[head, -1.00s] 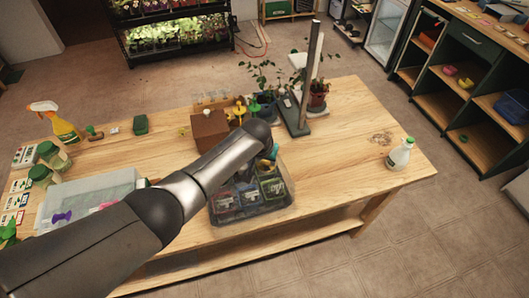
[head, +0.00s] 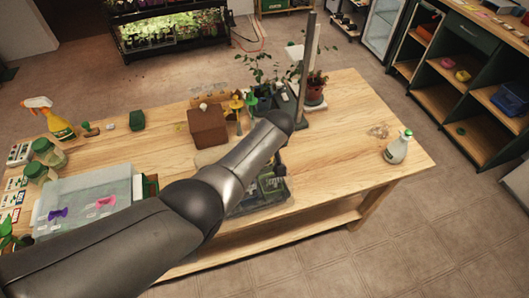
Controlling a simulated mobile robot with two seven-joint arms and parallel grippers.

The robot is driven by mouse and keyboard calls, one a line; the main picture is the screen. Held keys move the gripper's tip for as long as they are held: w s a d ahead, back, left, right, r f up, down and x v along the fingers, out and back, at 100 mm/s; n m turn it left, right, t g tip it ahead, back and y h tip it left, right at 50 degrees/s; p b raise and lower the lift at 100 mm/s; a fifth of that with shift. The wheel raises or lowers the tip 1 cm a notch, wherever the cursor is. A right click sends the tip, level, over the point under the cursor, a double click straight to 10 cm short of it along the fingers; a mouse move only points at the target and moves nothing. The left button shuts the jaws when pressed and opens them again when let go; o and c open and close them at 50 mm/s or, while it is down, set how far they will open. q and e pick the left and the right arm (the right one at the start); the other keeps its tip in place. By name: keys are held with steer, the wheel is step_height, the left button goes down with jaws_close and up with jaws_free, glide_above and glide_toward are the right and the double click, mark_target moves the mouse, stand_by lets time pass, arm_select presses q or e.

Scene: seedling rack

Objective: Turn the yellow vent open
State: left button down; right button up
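A tray with a clear lid (head: 120,188) stands at the left of the table. On it are a purple vent (head: 57,213) and a pink vent (head: 105,202). I cannot make out a yellow vent on the lid; my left arm crosses in front of the lid's lower right part. My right gripper is not in view.
A dark crate (head: 283,192) is partly behind my arm. A brown box (head: 207,127), a spray bottle (head: 58,124), jars (head: 47,152) and a tall post (head: 306,60) stand around. The table's right middle is clear.

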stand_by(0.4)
arm_select(q)
steer(key=shift+c, duration=2.2)
jaws_free()
steer(key=shift+r, duration=0.1)
